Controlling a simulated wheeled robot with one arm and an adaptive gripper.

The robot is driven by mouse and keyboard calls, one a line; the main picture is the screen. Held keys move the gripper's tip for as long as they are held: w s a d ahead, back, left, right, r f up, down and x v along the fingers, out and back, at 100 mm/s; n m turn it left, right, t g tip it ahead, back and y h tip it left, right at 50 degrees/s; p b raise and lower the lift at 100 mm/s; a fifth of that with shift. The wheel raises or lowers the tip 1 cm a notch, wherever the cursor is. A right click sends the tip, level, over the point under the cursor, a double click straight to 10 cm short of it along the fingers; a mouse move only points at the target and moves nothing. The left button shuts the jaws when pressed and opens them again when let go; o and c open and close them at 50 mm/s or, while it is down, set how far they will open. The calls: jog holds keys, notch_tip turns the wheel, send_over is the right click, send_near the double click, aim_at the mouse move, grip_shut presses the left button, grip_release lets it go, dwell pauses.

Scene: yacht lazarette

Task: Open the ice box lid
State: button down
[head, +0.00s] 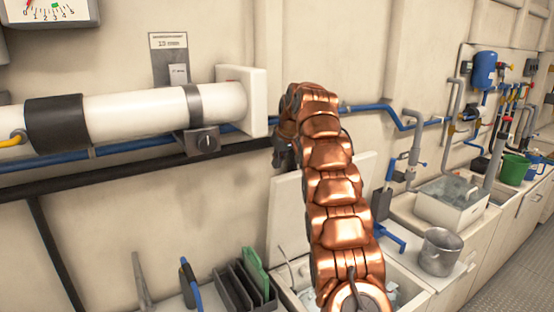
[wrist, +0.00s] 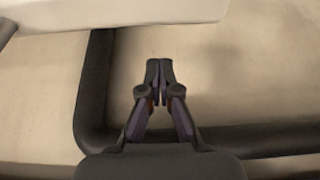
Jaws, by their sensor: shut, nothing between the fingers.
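The ice box (head: 415,289) is at the bottom of the head view, partly behind my copper arm. Its pale lid (head: 287,214) stands raised against the wall behind the arm, and the box is open beneath it. Pale contents show inside. My gripper (head: 284,158) is mostly hidden behind the arm, high by the wall near the lid's upper left. In the wrist view my gripper (wrist: 159,75) has its fingertips together with nothing between them. The lid cannot be made out in the wrist view, so contact with it cannot be told.
A thick white cylinder (head: 120,115) runs along the wall at left, above a dark rail (head: 100,174). A metal pot (head: 440,252) stands right of the box. A dark rack (head: 240,288) stands left of it. A sink (head: 455,201) and green bucket (head: 514,168) are farther right.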

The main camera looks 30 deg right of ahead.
aim_at(286, 174)
jog(key=shift+s+f+p, duration=0.15)
jog(key=shift+s, duration=0.7)
jog(key=shift+s+f+p, duration=0.1)
jog(key=shift+s+p, duration=0.05)
jog(key=shift+s, duration=0.65)
jog(key=shift+s+f, duration=0.1)
jog(key=b, duration=0.1)
jog(key=s+b, duration=0.1)
jog(key=b, duration=0.1)
jog(key=shift+s+f, duration=0.15)
jog(key=shift+f, duration=0.15)
jog(key=shift+t, duration=0.9)
jog(key=s+b, duration=0.1)
jog(key=b, duration=0.1)
jog(key=s+b, duration=0.3)
jog(key=b, duration=0.1)
jog(key=shift+s+f+b, duration=0.3)
jog(key=shift+s+b, duration=0.05)
jog(key=shift+s, duration=0.05)
jog(key=shift+s+a+b, duration=0.15)
jog(key=shift+s+b, duration=0.7)
jog(key=shift+s, duration=0.1)
jog(key=shift+r, duration=0.1)
